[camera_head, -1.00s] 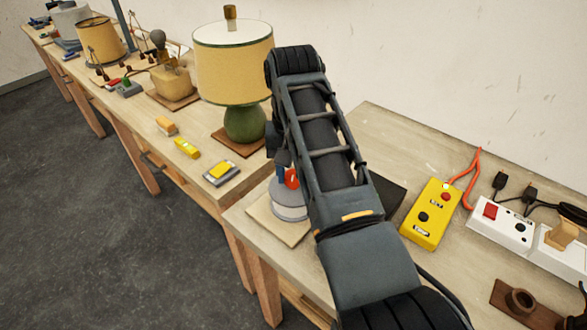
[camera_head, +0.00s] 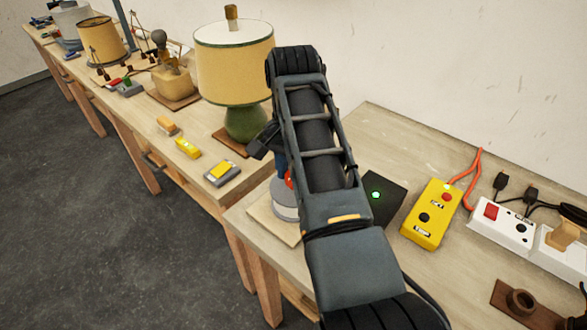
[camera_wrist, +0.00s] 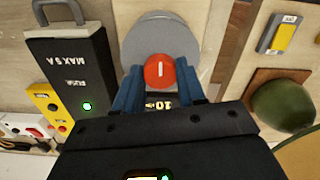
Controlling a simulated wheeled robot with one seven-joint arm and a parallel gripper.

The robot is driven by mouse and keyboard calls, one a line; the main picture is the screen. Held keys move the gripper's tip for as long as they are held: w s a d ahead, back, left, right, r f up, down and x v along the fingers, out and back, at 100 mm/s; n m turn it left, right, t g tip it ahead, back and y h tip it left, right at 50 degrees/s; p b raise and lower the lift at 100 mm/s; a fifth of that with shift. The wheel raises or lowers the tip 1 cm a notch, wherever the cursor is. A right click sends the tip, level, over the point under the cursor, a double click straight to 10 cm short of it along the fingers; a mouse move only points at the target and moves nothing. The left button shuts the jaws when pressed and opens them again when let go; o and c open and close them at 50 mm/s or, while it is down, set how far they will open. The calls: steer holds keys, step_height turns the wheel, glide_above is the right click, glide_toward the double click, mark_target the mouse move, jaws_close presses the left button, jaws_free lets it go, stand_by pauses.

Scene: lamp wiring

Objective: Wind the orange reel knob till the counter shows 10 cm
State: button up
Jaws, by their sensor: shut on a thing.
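The orange-red reel knob (camera_wrist: 159,71) has a white mark and sits on a round grey reel (camera_wrist: 150,32) in the wrist view. My gripper (camera_wrist: 158,84) has its blue fingers on both sides of the knob, shut on it. A dark counter (camera_wrist: 161,103) with yellow characters shows upside down between the fingers. It is partly covered, and a 1 and a 0 seem to show, but I cannot read it surely. In the head view the grey reel (camera_head: 285,212) and a sliver of the knob show beside my arm, which hides the rest.
A black fuse box (camera_wrist: 72,70) with a lit green light stands beside the reel. A yellow button box (camera_head: 431,214), a white power strip (camera_head: 503,231) and a brown holder (camera_head: 520,302) lie to the right. A green-based lamp (camera_head: 245,122) stands to the left.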

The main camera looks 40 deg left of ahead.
steer(key=shift+r, duration=0.1)
steer(key=o, duration=1.1)
steer(key=shift+c, duration=0.2)
step_height(320, 180, up, 6)
steer(key=shift+f+b, duration=0.2)
steer(key=shift+b, duration=0.25)
steer(key=shift+r+p, duration=0.45)
steer(key=shift+r, duration=0.6)
